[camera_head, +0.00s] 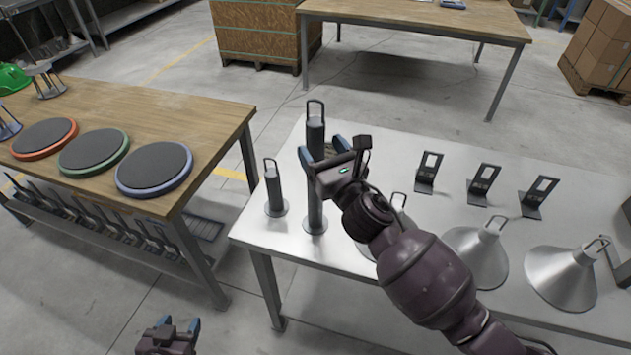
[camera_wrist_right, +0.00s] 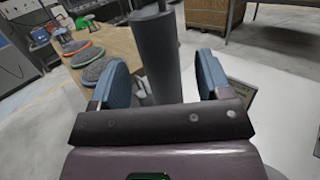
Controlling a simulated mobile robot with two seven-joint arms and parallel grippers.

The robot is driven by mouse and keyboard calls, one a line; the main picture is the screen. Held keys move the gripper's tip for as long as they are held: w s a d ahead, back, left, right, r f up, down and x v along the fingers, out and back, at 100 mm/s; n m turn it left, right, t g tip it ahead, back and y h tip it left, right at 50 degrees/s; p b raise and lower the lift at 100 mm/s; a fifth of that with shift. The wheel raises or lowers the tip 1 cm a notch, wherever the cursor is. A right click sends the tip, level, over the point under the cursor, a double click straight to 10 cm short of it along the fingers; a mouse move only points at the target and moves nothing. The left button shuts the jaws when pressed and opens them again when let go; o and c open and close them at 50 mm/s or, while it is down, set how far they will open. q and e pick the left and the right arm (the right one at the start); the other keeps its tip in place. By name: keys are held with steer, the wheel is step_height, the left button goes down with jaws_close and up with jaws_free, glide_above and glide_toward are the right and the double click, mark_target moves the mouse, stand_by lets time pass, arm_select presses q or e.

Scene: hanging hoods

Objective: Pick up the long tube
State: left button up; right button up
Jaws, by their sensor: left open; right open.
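The long tube (camera_head: 315,208) is a dark grey cylinder with a wire loop on top and a round foot. It stands upright near the left end of the metal table. My right gripper (camera_head: 323,152) is open, with its blue fingers on either side of the tube's upper part. In the right wrist view the tube (camera_wrist_right: 158,50) rises between the two spread fingers, with gaps at both sides. The gripper hides part of the tube in the head view. My left gripper (camera_head: 180,324) is low at the bottom edge, open and empty, away from the table.
A shorter tube (camera_head: 274,190) stands just left of the long one. Cone hoods (camera_head: 478,258) and upright brackets (camera_head: 483,183) occupy the metal table (camera_head: 400,140) to the right. A wooden table (camera_head: 205,125) with round discs (camera_head: 154,170) is at left.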

steer(key=x, duration=0.3)
steer(key=shift+w, duration=0.15)
jaws_close()
stand_by(0.3)
